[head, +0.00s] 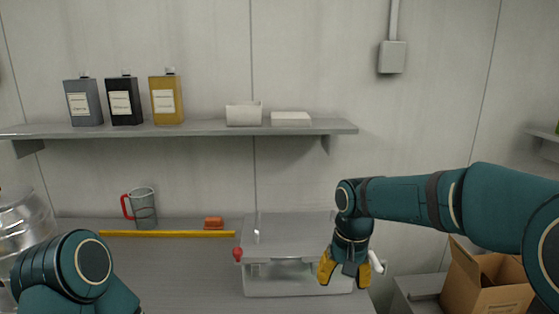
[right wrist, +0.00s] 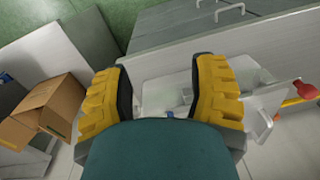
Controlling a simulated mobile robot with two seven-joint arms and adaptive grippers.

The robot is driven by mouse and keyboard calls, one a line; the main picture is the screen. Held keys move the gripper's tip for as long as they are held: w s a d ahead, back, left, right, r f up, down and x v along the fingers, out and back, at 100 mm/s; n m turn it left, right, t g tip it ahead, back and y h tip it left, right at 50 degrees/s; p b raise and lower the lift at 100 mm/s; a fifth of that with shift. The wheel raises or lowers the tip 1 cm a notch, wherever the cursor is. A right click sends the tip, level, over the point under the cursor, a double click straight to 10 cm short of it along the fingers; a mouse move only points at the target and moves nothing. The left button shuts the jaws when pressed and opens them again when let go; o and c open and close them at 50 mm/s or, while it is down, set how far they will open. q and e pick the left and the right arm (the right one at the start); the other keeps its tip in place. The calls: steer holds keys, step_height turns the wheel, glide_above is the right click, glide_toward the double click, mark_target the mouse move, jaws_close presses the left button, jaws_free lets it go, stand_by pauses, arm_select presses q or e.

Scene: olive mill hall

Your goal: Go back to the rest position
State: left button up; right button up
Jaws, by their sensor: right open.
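My right gripper (head: 344,274) points down at the right of the counter, in front of the right side of a pale grey box-like unit (head: 265,287). Its yellow fingers are spread apart. In the right wrist view the gripper (right wrist: 165,88) is open, with nothing held between the fingers; a clear, box-shaped part (right wrist: 166,98) shows beyond and between them. My left arm shows only as a teal link at the lower left of the head view; its gripper is out of view.
A red knob (head: 238,254) sits at the unit's left side. A mug with a red handle (head: 143,207), a yellow bar (head: 165,233) and an orange block (head: 213,223) are on the counter. A cardboard box (head: 481,282) stands right. A shelf (head: 200,129) holds bottles.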

step_height(320, 180, down, 11)
steer(key=w+a, duration=0.1)
arm_select(q)
steer(key=shift+w+f, duration=0.15)
steer(key=shift+w, duration=0.3)
arm_select(e)
steer(key=s+a+f+y, duration=0.1)
steer(key=s+f, duration=0.8)
steer(key=f, duration=0.2)
steer(key=s+a+f+t+y, duration=0.1)
steer(key=s+f+y, duration=0.1)
steer(key=s+f, duration=0.6)
step_height(320, 180, down, 3)
steer(key=shift+s+a+f+m, duration=0.1)
steer(key=shift+s+a+m, duration=0.05)
steer(key=shift+s+m, duration=0.2)
